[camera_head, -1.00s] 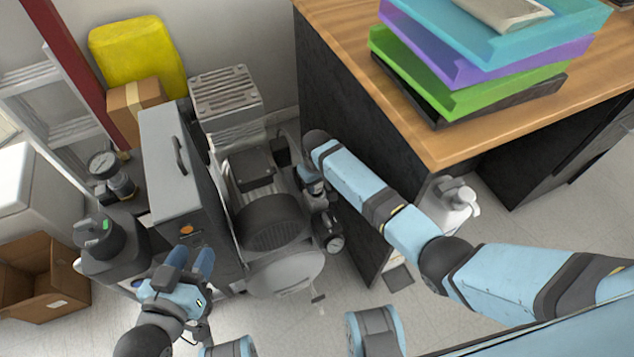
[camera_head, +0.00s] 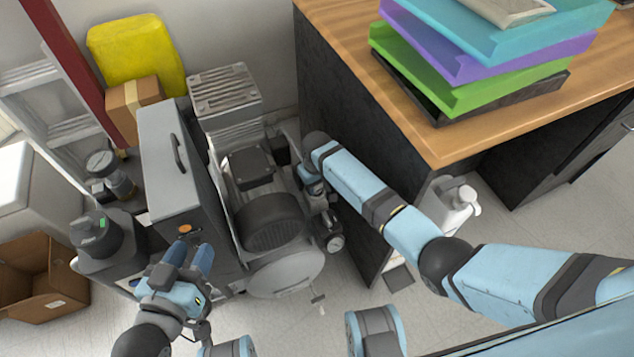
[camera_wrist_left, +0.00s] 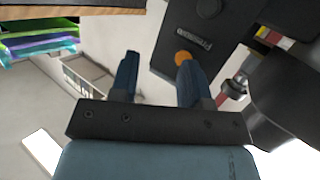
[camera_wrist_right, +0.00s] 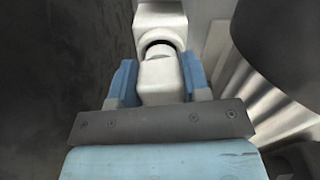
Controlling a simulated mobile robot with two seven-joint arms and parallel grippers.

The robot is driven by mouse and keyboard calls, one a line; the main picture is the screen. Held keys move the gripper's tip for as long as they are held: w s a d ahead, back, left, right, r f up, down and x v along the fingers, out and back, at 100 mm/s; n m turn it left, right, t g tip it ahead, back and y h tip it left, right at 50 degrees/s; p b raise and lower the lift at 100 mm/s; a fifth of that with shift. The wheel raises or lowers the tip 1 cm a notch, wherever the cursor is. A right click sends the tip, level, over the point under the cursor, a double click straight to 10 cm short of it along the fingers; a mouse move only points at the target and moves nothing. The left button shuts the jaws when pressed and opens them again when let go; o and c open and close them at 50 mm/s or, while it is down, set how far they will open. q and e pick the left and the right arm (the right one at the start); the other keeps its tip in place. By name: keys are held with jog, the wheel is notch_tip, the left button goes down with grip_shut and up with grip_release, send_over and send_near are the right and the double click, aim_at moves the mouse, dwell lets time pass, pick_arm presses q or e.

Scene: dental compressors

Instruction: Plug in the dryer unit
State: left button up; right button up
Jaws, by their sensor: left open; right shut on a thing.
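The grey dryer unit (camera_head: 168,170) stands upright on the floor, with a dark handle and an orange button (camera_head: 185,230) on its front. My left gripper (camera_head: 190,252) is open and empty just in front of the button; the left wrist view also shows the button (camera_wrist_left: 183,57) near one fingertip. My right gripper (camera_wrist_right: 160,72) is shut on a white plug (camera_wrist_right: 161,92). The plug's round end meets a white socket piece (camera_wrist_right: 160,18) with a dark round recess; I cannot tell how deep it sits. In the head view my right arm hides the plug and socket.
The compressor (camera_head: 270,220) stands right of the dryer, close to the dark desk side (camera_head: 340,120). Trays (camera_head: 470,50) are stacked on the desk. A cardboard box (camera_head: 40,275) and a dark canister (camera_head: 105,250) stand at left. A white bottle (camera_head: 452,205) is under the desk.

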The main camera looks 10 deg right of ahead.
jog(key=shift+f+b, duration=0.3)
jog(key=shift+f, duration=0.35)
pick_arm(q)
jog(key=shift+w+f, duration=0.15)
jog(key=shift+w, duration=0.05)
pick_arm(e)
jog(key=o, duration=1)
pick_arm(q)
jog(key=shift+d, duration=0.15)
pick_arm(e)
notch_tip(320, 180, up, 2)
jog(key=shift+r+p, duration=0.15)
jog(key=shift+p, duration=0.5)
notch_tip(320, 180, up, 6)
jog(key=shift+r+p, duration=0.1)
jog(key=shift+p, duration=1.1)
notch_tip(320, 180, up, 4)
jog(key=shift+r+p, duration=0.1)
jog(key=shift+p, duration=0.55)
pick_arm(q)
jog(key=shift+s+a+f+g+y, duration=0.4)
jog(key=shift+s+a+f+g, duration=0.25)
jog(key=shift+f, duration=0.2)
jog(key=shift+s+a+f+g+y, duration=0.45)
jog(key=shift+a+f+g, duration=0.1)
jog(key=shift+a+f, duration=0.2)
pick_arm(e)
jog(key=shift+r, duration=0.6)
